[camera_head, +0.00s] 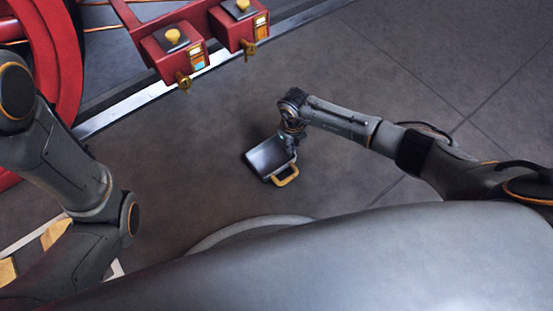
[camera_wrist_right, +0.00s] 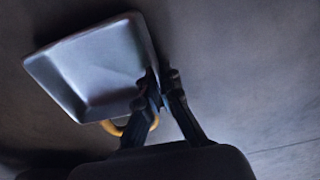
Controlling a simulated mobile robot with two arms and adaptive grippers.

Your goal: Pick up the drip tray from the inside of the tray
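The drip tray (camera_head: 266,157) is a shallow grey metal pan with a yellow handle (camera_head: 287,177). In the head view it is at the middle, over the floor, below my right gripper (camera_head: 292,138). In the right wrist view the tray (camera_wrist_right: 90,68) is at upper left, with its inside facing the camera. There the fingers of my right gripper (camera_wrist_right: 162,82) are close together at the tray's right wall, one on the inner side and one on the outer side. They appear closed on that wall. Whether the tray touches the floor is unclear. My left gripper is not in view.
Two red boxes with yellow knobs (camera_head: 176,50) (camera_head: 236,22) stand at the top left. A red curved wheel-like part (camera_head: 55,60) is at the left edge. The dark tiled floor (camera_head: 400,50) around the tray is clear.

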